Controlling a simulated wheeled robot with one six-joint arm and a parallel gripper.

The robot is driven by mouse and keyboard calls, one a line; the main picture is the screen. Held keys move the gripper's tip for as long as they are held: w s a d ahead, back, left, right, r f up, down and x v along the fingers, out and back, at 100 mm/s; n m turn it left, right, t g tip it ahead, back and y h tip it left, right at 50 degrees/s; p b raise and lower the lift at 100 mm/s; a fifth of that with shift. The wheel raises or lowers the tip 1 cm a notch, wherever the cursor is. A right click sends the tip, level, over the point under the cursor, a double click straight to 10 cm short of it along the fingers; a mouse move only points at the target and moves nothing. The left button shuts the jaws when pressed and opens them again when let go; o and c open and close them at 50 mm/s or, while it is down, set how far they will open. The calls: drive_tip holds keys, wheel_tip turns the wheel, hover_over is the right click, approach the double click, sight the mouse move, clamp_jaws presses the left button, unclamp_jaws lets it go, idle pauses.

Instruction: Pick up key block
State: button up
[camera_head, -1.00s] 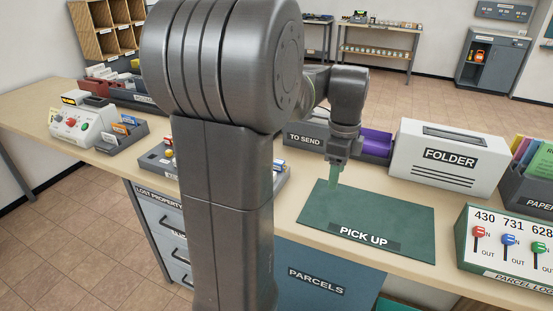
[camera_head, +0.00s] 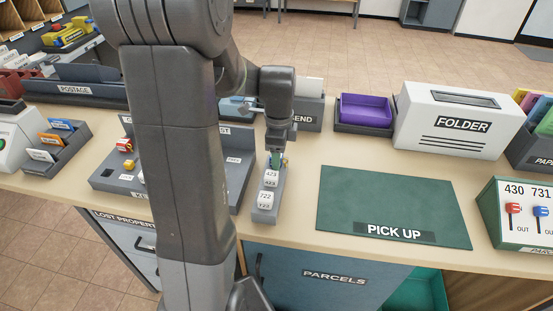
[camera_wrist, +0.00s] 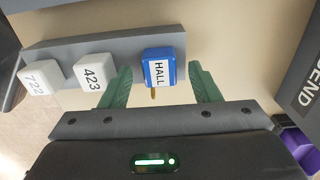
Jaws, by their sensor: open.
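A blue key block labelled HALL (camera_wrist: 158,68), with a small brass key end below its label, sits at one end of a grey strip (camera_wrist: 115,40) in the wrist view. White key blocks 423 (camera_wrist: 91,72) and 722 (camera_wrist: 40,78) stand beside it. In the head view, white blocks 423 (camera_head: 270,179) and 722 (camera_head: 265,200) show in front of my gripper (camera_head: 276,160), which mostly hides the HALL block. My gripper (camera_wrist: 161,70) is open in the wrist view, its green fingers on either side of the HALL block with gaps to it.
A grey key tray (camera_head: 170,190) stands left of the strip, partly behind my arm. The SEND box (camera_head: 310,105) and a purple tray (camera_head: 366,110) stand behind. The green PICK UP mat (camera_head: 390,200) to the right is empty. A white FOLDER box (camera_head: 455,120) stands behind it.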

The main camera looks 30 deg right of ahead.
drive_tip(key=shift+f, duration=0.5)
drive_tip(key=shift+c, duration=0.3)
drive_tip(key=c, duration=1)
drive_tip(key=shift+r, duration=0.15)
